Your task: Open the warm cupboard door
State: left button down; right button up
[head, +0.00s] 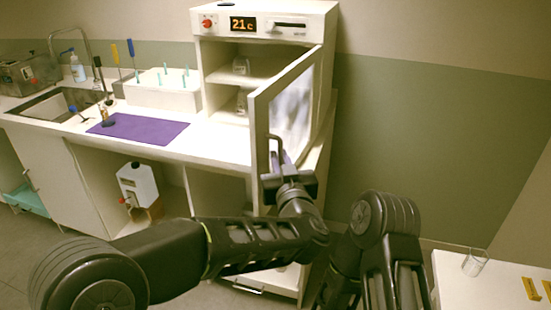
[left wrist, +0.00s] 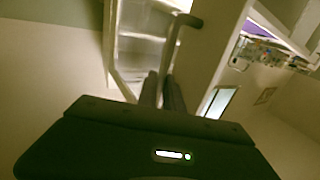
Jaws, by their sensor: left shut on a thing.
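My right gripper is not clearly seen.
A purple mat (head: 138,128), a white rack (head: 165,90) and a sink (head: 62,105) are left of the cupboard. Glassware (head: 241,66) stands on its shelves. A white side table (head: 490,285) with a glass (head: 474,263) is at lower right. The floor between has some free room.

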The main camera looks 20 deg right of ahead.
pick_arm(q)
jog(key=c, duration=1.9)
grip_release()
jog(key=shift+r, duration=0.3)
jog(key=shift+o, duration=0.6)
jog(key=shift+w+d+f, duration=0.1)
jog(key=shift+d+f, duration=0.05)
jog(key=shift+s+f, duration=0.1)
jog(key=shift+s, duration=0.5)
jog(key=s+a+b, duration=0.1)
jog(key=s, duration=0.5)
jog(key=shift+s, duration=0.3)
